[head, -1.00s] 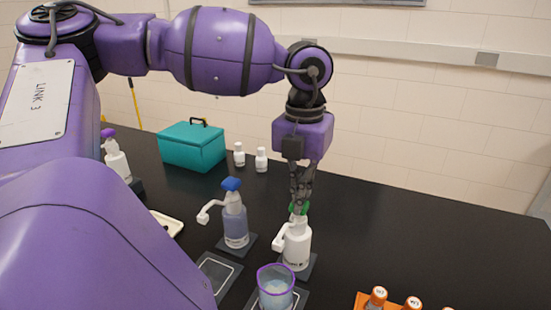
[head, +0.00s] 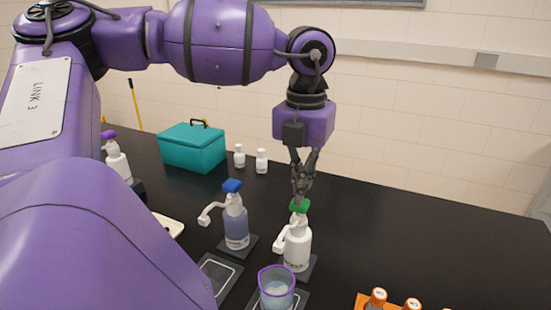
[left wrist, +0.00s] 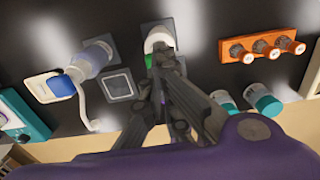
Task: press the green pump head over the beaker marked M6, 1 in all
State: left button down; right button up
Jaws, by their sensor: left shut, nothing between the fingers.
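A white pump bottle (head: 297,248) with a green pump head (head: 300,206) stands upright on a dark pad, its white spout pointing toward the front left. The green head also shows, partly hidden by my fingers, in the left wrist view (left wrist: 148,60). A clear beaker (head: 277,288) with a purple rim and pale bluish contents stands in front of this bottle, near the spout. I cannot read any mark on it. My left gripper (head: 301,196) points down, shut and empty, just above the green head; I cannot tell whether it touches. My right gripper is out of view.
A blue-headed pump bottle (head: 235,222) stands close on the left. A purple-headed bottle (head: 116,158) and a teal box (head: 193,148) are farther back. An orange rack (head: 366,302) with orange-capped vials is at front right. The black bench right of the green-headed bottle is clear.

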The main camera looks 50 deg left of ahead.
pick_arm(q)
jog(key=shift+r, duration=0.1)
dwell(0.5)
jog(key=shift+r, duration=2.9)
